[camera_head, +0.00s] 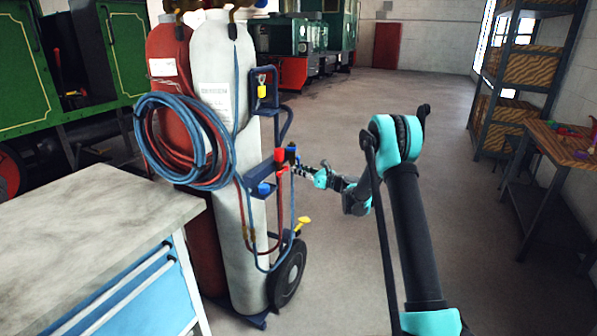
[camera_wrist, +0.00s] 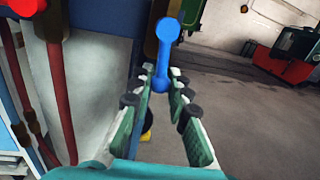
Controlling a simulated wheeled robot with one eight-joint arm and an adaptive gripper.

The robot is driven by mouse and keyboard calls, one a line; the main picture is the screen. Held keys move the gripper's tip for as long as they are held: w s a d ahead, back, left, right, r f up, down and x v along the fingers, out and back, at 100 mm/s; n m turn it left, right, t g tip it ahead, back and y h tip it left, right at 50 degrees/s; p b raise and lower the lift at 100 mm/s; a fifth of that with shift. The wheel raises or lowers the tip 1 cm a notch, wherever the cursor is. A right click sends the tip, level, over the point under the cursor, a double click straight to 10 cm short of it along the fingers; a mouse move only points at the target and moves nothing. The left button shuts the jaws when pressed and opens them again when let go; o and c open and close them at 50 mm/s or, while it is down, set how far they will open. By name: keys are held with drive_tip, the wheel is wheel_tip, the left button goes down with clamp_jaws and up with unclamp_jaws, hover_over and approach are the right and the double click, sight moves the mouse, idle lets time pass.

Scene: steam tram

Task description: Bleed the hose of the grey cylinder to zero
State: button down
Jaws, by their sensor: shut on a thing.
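The grey cylinder (camera_head: 225,85) stands upright on a blue trolley beside a red cylinder (camera_head: 168,60). A blue hose (camera_head: 250,228) and a red hose (camera_head: 280,215) hang at its front. A blue lever (camera_wrist: 165,45) with a round end stands between the fingers of my gripper (camera_wrist: 162,74) in the wrist view. My gripper (camera_head: 299,169) is shut on this lever, at the trolley's right side. A red knob (camera_head: 280,155) sits just left of it and also shows in the wrist view (camera_wrist: 25,6). No gauge reading can be made out.
Coiled hoses (camera_head: 185,140) hang on the cylinders. A workbench (camera_head: 95,215) stands at front left, and another blue knob (camera_head: 264,188) sits below the gripper. A shelf (camera_head: 520,70) and a wooden table (camera_head: 560,145) stand at right. The floor between is clear.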

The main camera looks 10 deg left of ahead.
drive_tip(key=w+d+r+n+g+y, duration=0.1)
drive_tip(key=w+r+n, duration=0.1)
drive_tip(key=n, duration=0.7)
drive_tip(key=w+r+n+g+y, duration=0.1)
drive_tip(key=w+r+n, duration=0.1)
drive_tip(key=n, duration=0.7)
drive_tip(key=shift+w+d+r+y, duration=0.25)
drive_tip(key=shift+d+r+y, duration=0.15)
drive_tip(key=shift+r, duration=0.3)
drive_tip(key=shift+n, duration=0.3)
drive_tip(key=c, duration=1.4)
unclamp_jaws()
drive_tip(key=v, duration=1.2)
